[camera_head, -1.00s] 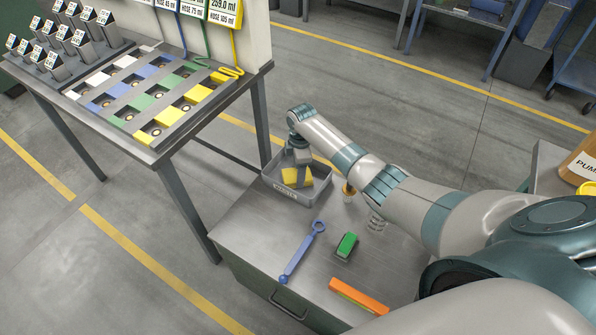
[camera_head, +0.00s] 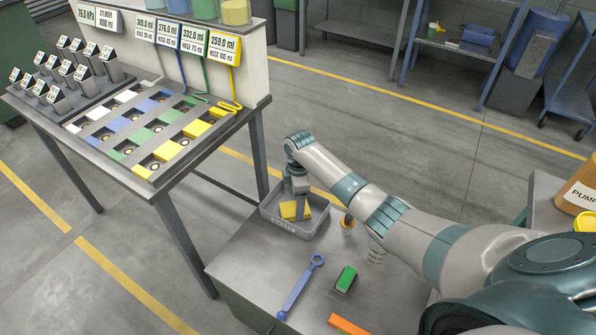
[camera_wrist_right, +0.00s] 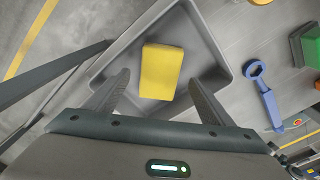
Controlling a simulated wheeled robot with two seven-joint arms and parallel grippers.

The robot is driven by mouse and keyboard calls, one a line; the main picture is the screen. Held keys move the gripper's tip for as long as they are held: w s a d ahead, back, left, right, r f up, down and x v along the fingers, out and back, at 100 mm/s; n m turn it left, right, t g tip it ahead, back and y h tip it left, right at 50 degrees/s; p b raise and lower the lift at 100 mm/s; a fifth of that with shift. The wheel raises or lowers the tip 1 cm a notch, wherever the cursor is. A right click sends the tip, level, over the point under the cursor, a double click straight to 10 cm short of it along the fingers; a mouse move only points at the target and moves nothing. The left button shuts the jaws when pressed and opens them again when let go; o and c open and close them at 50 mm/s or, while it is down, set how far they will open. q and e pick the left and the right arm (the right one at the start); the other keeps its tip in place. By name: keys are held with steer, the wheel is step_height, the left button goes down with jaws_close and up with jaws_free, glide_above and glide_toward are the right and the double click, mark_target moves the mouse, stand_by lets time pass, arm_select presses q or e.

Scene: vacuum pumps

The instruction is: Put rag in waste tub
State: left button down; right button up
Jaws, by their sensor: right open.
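The waste tub (camera_head: 277,224) is a grey open tray with a label on its front, at the back left corner of the grey bench top. Its rim also shows in the right wrist view (camera_wrist_right: 222,48). A yellow folded piece, which looks like the rag (camera_head: 290,210), lies inside the tub; it also shows in the right wrist view (camera_wrist_right: 161,72). My right gripper (camera_head: 298,194) points down over the tub. In the right wrist view its fingers (camera_wrist_right: 160,90) are spread apart, with nothing held between them. My left gripper is not in view.
A blue wrench (camera_head: 300,287), a green block (camera_head: 346,279) and an orange bar (camera_head: 346,326) lie on the bench. A small brass-coloured piece (camera_head: 347,222) stands beside the tub. A table of coloured fittings (camera_head: 150,140) stands at the left, with a floor gap between.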

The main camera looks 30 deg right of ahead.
step_height(320, 180, up, 15)
steer(key=shift+d+f, duration=0.2)
steer(key=shift+d, duration=0.1)
steer(key=shift+c, duration=0.4)
jaws_close()
stand_by(1.1)
steer(key=shift+s, duration=0.1)
stand_by(0.5)
